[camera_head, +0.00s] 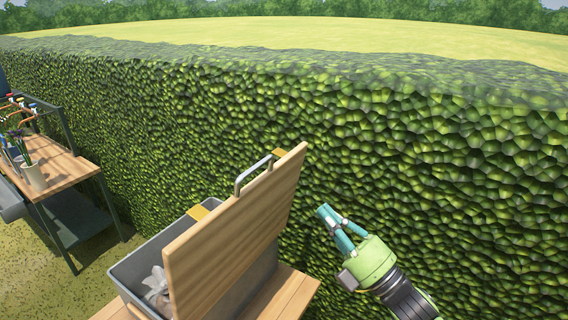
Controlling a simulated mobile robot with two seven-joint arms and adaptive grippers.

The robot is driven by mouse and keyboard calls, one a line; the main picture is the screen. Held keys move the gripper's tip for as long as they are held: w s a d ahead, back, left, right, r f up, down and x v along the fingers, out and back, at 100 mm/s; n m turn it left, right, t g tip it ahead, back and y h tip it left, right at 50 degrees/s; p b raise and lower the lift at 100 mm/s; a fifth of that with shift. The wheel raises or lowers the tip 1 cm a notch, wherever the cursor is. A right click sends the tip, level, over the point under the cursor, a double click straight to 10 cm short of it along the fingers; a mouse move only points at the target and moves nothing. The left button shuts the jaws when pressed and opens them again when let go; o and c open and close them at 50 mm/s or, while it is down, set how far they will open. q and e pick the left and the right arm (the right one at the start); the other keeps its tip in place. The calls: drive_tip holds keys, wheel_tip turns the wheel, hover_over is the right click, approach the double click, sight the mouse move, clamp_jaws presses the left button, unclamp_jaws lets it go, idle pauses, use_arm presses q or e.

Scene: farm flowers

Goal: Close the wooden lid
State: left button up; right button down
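The wooden lid (238,232) stands raised and tilted up on the right side of a grey bin (139,273). A grey metal handle (253,172) sits near its upper edge. My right gripper (328,216) is to the right of the lid, apart from it and behind its raised face. Its teal fingers look close together and hold nothing that I can see; whether they are fully shut is unclear. My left gripper is out of view.
The bin rests on a wooden bench (287,296) and holds a crumpled pale item (158,288). A table (62,170) with pots and tools stands at the left. A tall green hedge (420,170) runs close behind. Grass lies at the lower left.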

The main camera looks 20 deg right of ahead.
sight(284, 166)
drive_tip(key=p+x, duration=0.5)
drive_tip(key=x, duration=0.8)
drive_tip(key=shift+w+p, duration=0.3)
drive_tip(key=shift+w, duration=0.1)
drive_tip(key=shift+d+f, duration=0.1)
drive_tip(key=shift+d, duration=0.05)
